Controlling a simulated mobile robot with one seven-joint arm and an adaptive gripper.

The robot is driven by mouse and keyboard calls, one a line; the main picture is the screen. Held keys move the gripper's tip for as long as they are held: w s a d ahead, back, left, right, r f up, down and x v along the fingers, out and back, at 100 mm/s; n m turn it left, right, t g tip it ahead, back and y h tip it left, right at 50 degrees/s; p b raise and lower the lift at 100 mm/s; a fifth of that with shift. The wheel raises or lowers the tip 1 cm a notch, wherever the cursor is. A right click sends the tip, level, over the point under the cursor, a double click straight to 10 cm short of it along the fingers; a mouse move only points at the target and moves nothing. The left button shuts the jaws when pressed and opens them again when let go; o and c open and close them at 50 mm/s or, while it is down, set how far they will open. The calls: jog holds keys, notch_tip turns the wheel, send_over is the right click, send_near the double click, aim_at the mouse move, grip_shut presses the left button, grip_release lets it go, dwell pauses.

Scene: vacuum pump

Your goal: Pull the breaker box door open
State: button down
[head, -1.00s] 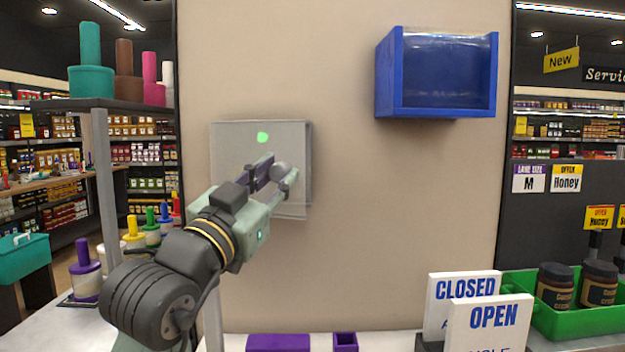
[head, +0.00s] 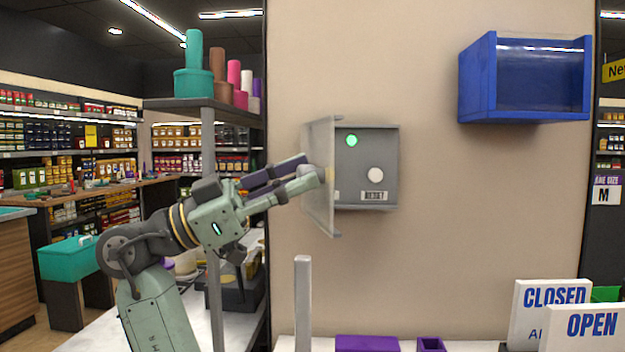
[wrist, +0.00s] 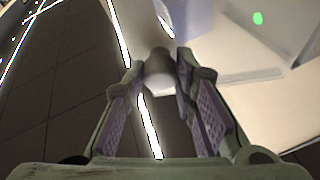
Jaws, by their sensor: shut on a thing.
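The grey breaker box (head: 366,168) is on the beige wall, with a lit green light (head: 351,140), a round white button (head: 375,175) and a RESET label (head: 374,196) inside. Its door (head: 322,180) is hinged at the left and stands swung out from the wall. My gripper (head: 312,170) is at the door's outer face, to its left. In the wrist view my gripper (wrist: 160,70) is shut on a round grey knob (wrist: 158,66) between its fingertips. The green light also shows in the wrist view (wrist: 258,18).
A shelf with coloured cylinders (head: 200,85) stands at left. CLOSED and OPEN signs (head: 570,310) stand at lower right.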

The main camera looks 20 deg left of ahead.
jog(key=shift+s+a+m+g+h, duration=0.15)
jog(key=shift+a+m+g+h, duration=0.4)
jog(key=shift+g, duration=0.55)
jog(key=shift+a, duration=0.2)
jog(key=c, duration=1.3)
grip_release()
jog(key=shift+a, duration=0.1)
jog(key=v, duration=1.1)
jog(key=shift+s+a, duration=0.25)
jog(key=shift+a, duration=0.1)
jog(key=shift+c, duration=0.5)
